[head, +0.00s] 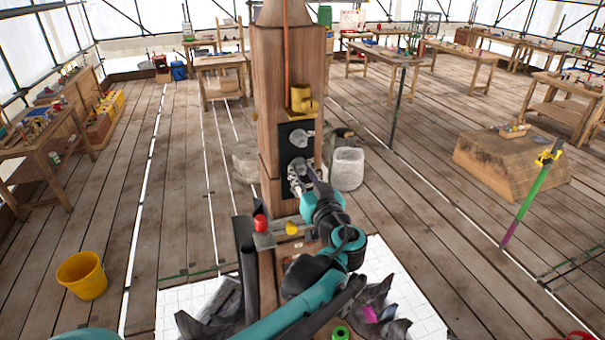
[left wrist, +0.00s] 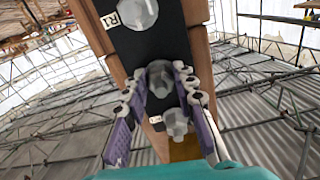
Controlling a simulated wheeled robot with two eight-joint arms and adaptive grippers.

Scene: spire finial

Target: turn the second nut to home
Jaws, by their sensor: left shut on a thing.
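A black plate (head: 286,135) is fixed to the face of the tall wooden spire post (head: 288,75). A grey nut (head: 300,138) shows on the plate above my left gripper (head: 298,180). In the left wrist view, several grey nuts sit in a row on the plate: one at the top edge (left wrist: 138,12), a darker middle nut (left wrist: 160,78) and a lower one (left wrist: 176,122). The purple-padded fingers of my left gripper (left wrist: 158,84) are shut around the middle nut. White labels (left wrist: 131,13) are beside the nuts, too small to read surely. My right gripper is not in view.
A yellow cup-like piece (head: 302,99) is on the post above the plate. A red piece (head: 261,222) and a yellow piece (head: 291,228) are on a ledge below.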

